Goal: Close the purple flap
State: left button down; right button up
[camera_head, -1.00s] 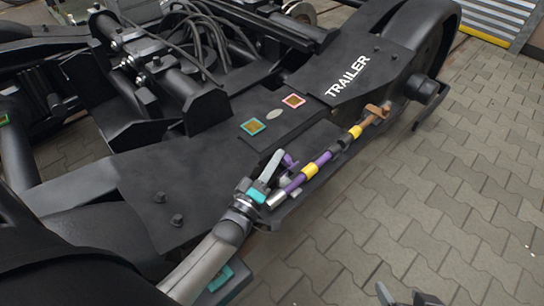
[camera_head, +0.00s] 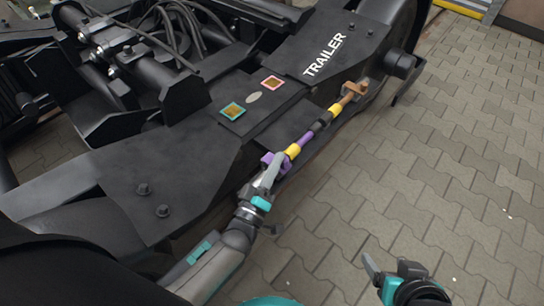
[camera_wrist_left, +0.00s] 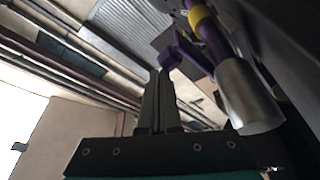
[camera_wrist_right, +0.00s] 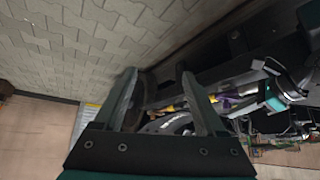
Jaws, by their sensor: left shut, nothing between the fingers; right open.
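A small purple part, seemingly the purple flap (camera_head: 268,158), sits at the near end of a rod with purple and yellow bands (camera_head: 307,138) along the bogie's side. It also shows in the left wrist view as an angular purple piece (camera_wrist_left: 176,54) beside the rod. Whether it is open or closed I cannot tell. My left gripper (camera_head: 273,168) is shut and empty, its tips close to the purple part; contact is unclear. Its shut fingers (camera_wrist_left: 157,80) point towards the piece in the left wrist view. My right gripper (camera_wrist_right: 158,78) is open and empty over the paving, well right of the rod.
The black bogie frame (camera_head: 160,150) marked TRAILER fills the left and middle. Two coloured square tags (camera_head: 232,110) lie on its top. An orange-brown lever (camera_head: 354,90) sits at the rod's far end. The paved floor (camera_head: 455,165) on the right is clear.

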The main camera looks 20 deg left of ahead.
pick_arm(q)
jog(key=shift+s+d+f, duration=0.15)
jog(key=shift+d+f, duration=0.25)
jog(key=shift+f, duration=0.2)
pick_arm(e)
jog(key=shift+w+a+f+t+y, duration=0.1)
jog(key=shift+w+a+t+y, duration=0.2)
jog(key=shift+w+a+t, duration=0.3)
jog(key=shift+s, duration=0.1)
pick_arm(q)
jog(key=shift+s+d+f, duration=0.15)
jog(key=shift+f, duration=0.1)
pick_arm(e)
jog(key=shift+a, duration=0.1)
pick_arm(q)
jog(key=shift+s, duration=0.15)
jog(key=p+v, duration=0.1)
jog(key=v, duration=1.3)
jog(key=shift+s+a+r+p, duration=0.25)
jog(key=shift+s+r+p, duration=0.05)
jog(key=shift+s+p, duration=0.05)
pick_arm(e)
jog(key=s+d+g, duration=0.1)
jog(key=s+d+g+h, duration=0.1)
jog(key=s+d+g, duration=0.1)
jog(key=d, duration=0.1)
jog(key=shift+s+r+g+h, duration=0.25)
jog(key=shift+s+g+h, duration=0.05)
jog(key=shift+s, duration=0.05)
